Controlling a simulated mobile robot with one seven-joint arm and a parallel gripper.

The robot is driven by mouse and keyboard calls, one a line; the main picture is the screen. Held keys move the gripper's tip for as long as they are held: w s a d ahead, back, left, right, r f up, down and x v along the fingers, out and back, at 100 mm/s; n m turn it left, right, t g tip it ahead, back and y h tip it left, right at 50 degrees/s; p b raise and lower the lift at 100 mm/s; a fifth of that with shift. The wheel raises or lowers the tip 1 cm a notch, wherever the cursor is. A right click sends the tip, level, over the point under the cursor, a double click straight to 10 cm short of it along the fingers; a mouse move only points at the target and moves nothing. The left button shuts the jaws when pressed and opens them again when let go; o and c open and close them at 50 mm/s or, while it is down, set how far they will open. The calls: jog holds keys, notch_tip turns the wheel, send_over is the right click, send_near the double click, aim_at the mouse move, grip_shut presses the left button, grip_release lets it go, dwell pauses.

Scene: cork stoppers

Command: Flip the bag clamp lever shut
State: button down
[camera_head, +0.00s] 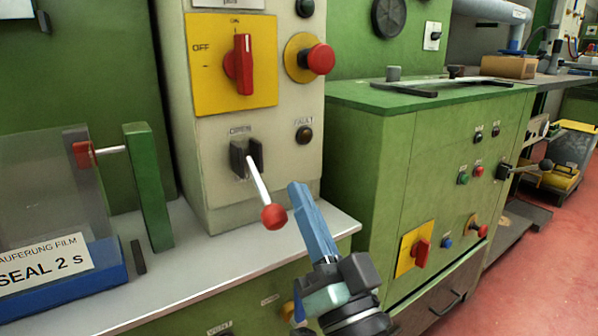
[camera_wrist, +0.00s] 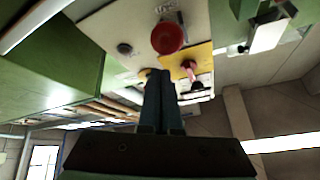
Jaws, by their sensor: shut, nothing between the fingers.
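A lever with a white rod and a red ball knob (camera_head: 273,216) sticks out and down from a dark slotted mount (camera_head: 246,159) on the beige panel. The label above the mount seems to read OPEN; the writing below is too small to read. My gripper (camera_head: 299,187) has its blue fingers closed together, just right of the knob and slightly above it in the head view, with nothing between them. In the wrist view the red knob (camera_wrist: 168,37) shows just beyond the closed fingertips (camera_wrist: 157,73), apparently apart from them.
Above the lever are a red rotary switch (camera_head: 240,65) on a yellow plate and a red mushroom button (camera_head: 319,59). A FAULT lamp (camera_head: 304,134) sits right of the mount. A green post (camera_head: 148,187) and clear-walled box stand left on the grey ledge (camera_head: 190,262). A green cabinet (camera_head: 385,170) stands right.

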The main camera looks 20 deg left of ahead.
jog(key=v, duration=0.9)
jog(key=shift+d, duration=0.5)
jog(key=shift+s, duration=0.1)
notch_tip(320, 180, up, 12)
jog(key=w+a+n+h+p, duration=0.2)
jog(key=p, duration=0.4)
jog(key=s+d+r+m+t+h+p, duration=0.1)
jog(key=s+d+r+t+h+p, duration=0.3)
jog(key=r, duration=0.7)
jog(key=s+d+r+m+t+h+p, duration=0.15)
jog(key=r+h+p, duration=0.4)
jog(key=r, duration=0.65)
jog(key=s+d+r+m+t+h+p, duration=0.25)
jog(key=r+t+h+p, duration=0.2)
jog(key=r, duration=0.65)
notch_tip(320, 180, up, 36)
jog(key=w+n+p, duration=0.1)
jog(key=p, duration=3.5)
jog(key=shift+d+r+g, duration=0.15)
jog(key=shift+g, duration=0.15)
